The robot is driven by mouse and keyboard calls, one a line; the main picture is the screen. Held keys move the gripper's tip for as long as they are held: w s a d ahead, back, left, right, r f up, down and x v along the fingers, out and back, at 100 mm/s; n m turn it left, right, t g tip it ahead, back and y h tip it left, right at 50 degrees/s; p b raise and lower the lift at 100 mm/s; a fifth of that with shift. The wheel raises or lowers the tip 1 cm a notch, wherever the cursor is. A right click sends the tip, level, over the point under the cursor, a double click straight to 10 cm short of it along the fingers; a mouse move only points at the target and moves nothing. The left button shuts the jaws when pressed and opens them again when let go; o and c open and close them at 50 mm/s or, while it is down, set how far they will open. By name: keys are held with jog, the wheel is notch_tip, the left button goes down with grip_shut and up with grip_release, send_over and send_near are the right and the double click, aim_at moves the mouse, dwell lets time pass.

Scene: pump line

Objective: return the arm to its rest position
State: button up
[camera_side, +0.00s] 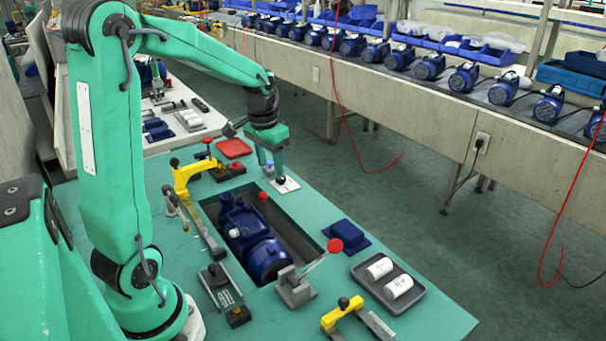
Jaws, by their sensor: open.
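My green arm reaches from the left across the far part of the green work table (410,317). My gripper (271,172) points down above a small white plate (286,185) with a dark knob at the table's far right edge. The jaws are open, and a small blue piece shows at them; I cannot tell whether it touches them. A blue pump (250,240) lies in the recess in the middle of the table, with the gripper beyond it and apart from it.
Yellow clamps (190,172) stand left of the recess and at the front (342,314). A red-knobbed lever (312,272) stands beside the pump. A dark tray (372,298) holds two white cylinders. A blue tray (346,236) lies at the right. A conveyor with several blue motors (465,78) runs behind.

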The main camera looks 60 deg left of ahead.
jog(key=s+d+r+m+t, duration=0.1)
jog(key=s+d+r+t, duration=0.1)
jog(key=s+d+r, duration=0.2)
jog(key=s+d+r+m+t, duration=0.1)
jog(key=s+d+r+t, duration=0.1)
jog(key=s+d, duration=0.6)
jog(key=d+r, duration=0.1)
jog(key=d, duration=0.3)
jog(key=shift+s+d+r, duration=0.25)
jog(key=shift+d+r, duration=0.05)
jog(key=shift+r, duration=0.05)
jog(key=shift+o, duration=0.2)
jog(key=shift+s+d+f+h, duration=0.1)
jog(key=shift+s+d+h, duration=0.25)
jog(key=shift+s, duration=0.2)
